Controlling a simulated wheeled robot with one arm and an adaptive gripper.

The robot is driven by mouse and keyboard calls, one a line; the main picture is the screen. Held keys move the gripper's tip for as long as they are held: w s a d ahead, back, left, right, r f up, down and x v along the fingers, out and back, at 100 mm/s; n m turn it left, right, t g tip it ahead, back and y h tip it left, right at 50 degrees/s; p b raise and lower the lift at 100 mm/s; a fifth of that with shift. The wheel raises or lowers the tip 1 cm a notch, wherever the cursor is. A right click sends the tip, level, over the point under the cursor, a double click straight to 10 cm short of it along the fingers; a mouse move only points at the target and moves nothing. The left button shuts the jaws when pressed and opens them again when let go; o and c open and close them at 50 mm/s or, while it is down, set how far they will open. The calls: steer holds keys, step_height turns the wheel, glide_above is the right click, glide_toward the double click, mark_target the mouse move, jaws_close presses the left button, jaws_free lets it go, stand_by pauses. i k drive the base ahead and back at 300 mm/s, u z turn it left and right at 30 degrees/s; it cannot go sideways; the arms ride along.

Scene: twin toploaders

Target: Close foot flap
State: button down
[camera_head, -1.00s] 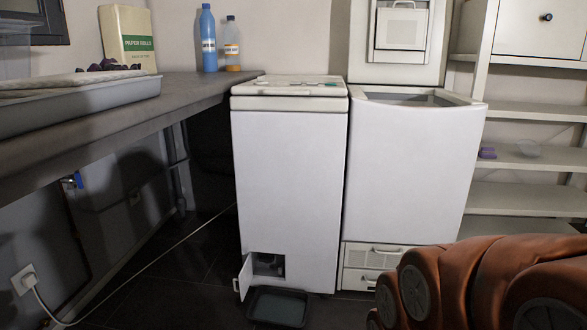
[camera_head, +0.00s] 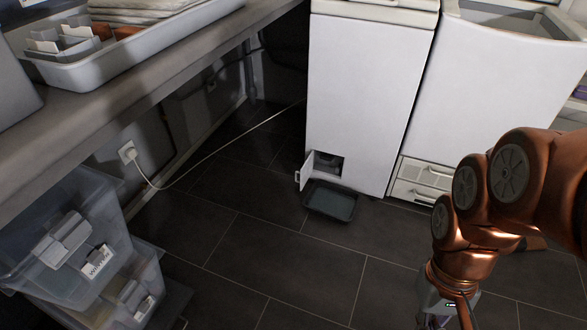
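The foot flap (camera_head: 305,171) is a small white door low on the front of the left toploader (camera_head: 362,95). It stands open, swung out to the left of a dark square opening (camera_head: 328,164). A pale handle shows at its free edge. My gripper (camera_head: 447,322) is at the bottom edge of the picture, right of and nearer than the flap, and well apart from it. Its fingers are mostly cut off by the frame, so I cannot see whether they are open or shut.
A dark shallow tray (camera_head: 330,201) lies on the floor just before the opening. A white cable (camera_head: 215,152) runs from the wall socket towards the toploader. Clear plastic boxes (camera_head: 75,255) stand under the counter (camera_head: 130,85) at left.

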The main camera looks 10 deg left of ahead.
mark_target(306, 170)
steer(key=z, duration=0.5)
steer(key=k, duration=0.6)
steer(key=z, duration=0.2)
steer(key=i, duration=1.05)
steer(key=u, duration=1.45)
steer(key=i, duration=0.75)
steer(key=u, duration=0.8)
steer(key=i, duration=0.5)
steer(key=z, duration=0.1)
